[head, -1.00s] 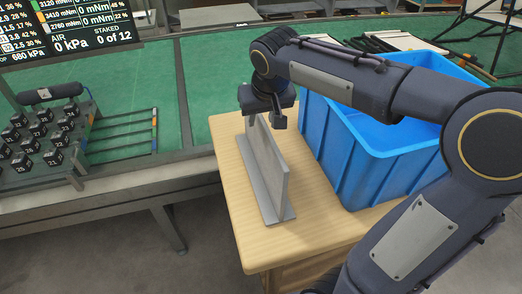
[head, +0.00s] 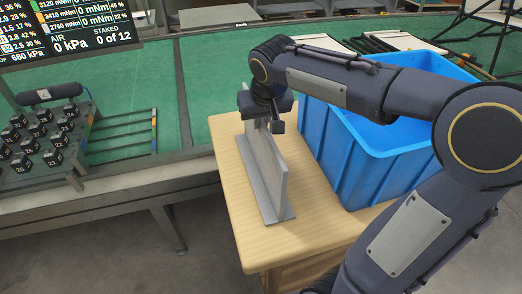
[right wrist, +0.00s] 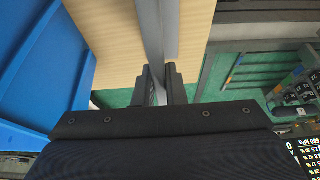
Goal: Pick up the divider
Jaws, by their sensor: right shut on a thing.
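The divider (head: 266,172) is a grey upright plate on a flat base. It stands on the light wooden table (head: 243,235), left of the blue bin. My right gripper (head: 262,122) is at the far end of the divider's top edge, pointing down, with the plate between its fingers. In the right wrist view the two dark fingers (right wrist: 160,88) are closed on the divider (right wrist: 150,30). The base appears to rest on the table; any small gap under it cannot be told. My left gripper is not in view.
The blue bin (head: 345,165) stands close to the right of the divider. A rack of black cubes (head: 45,135) sits on the green-topped bench (head: 215,75) at the left. Bare tabletop lies in front of the divider.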

